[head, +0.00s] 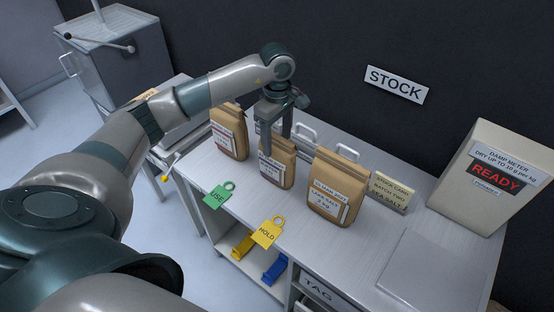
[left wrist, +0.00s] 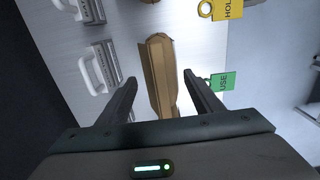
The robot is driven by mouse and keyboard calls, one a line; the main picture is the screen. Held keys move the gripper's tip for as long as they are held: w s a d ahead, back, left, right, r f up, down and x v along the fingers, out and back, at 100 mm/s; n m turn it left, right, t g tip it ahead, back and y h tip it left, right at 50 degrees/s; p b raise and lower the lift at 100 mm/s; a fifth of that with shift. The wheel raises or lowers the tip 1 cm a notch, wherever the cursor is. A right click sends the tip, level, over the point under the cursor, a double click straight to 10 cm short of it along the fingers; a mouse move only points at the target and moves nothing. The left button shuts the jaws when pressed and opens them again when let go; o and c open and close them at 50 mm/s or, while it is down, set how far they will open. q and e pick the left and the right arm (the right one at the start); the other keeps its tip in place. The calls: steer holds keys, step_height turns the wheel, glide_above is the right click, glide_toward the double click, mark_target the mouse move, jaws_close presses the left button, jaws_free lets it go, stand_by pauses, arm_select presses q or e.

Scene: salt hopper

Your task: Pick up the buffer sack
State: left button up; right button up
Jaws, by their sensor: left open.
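Three brown paper sacks stand upright in a row on the grey counter: a left sack (head: 229,133) with red print on its label, a middle sack (head: 276,172) and a right sack (head: 333,190) labelled as a 2 kg salt. I cannot read which one is the buffer sack. My left gripper (head: 276,146) is open over the middle sack, pointing down, with its fingers at the sack's top. In the left wrist view a sack (left wrist: 161,65) shows from above, lined up between the fingertips (left wrist: 159,82) of the open gripper. My right gripper is not shown.
A green USE tag (head: 218,197) and a yellow HOLD tag (head: 267,232) hang at the counter's front edge. Pale handles (head: 304,133) lie behind the sacks. A card (head: 392,195) stands right of them, then a READY damp meter (head: 492,178).

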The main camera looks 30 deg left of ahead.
mark_target(277, 159)
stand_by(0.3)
arm_select(q)
steer(key=shift+s+d+f+p, duration=0.1)
steer(key=shift+f+p, duration=0.7)
steer(key=shift+p, duration=0.2)
step_height(277, 159, down, 3)
steer(key=shift+r+p, duration=0.1)
steer(key=shift+p, duration=0.6)
steer(key=shift+f, duration=0.4)
steer(key=shift+c, duration=0.4)
jaws_close()
steer(key=shift+r, duration=0.1)
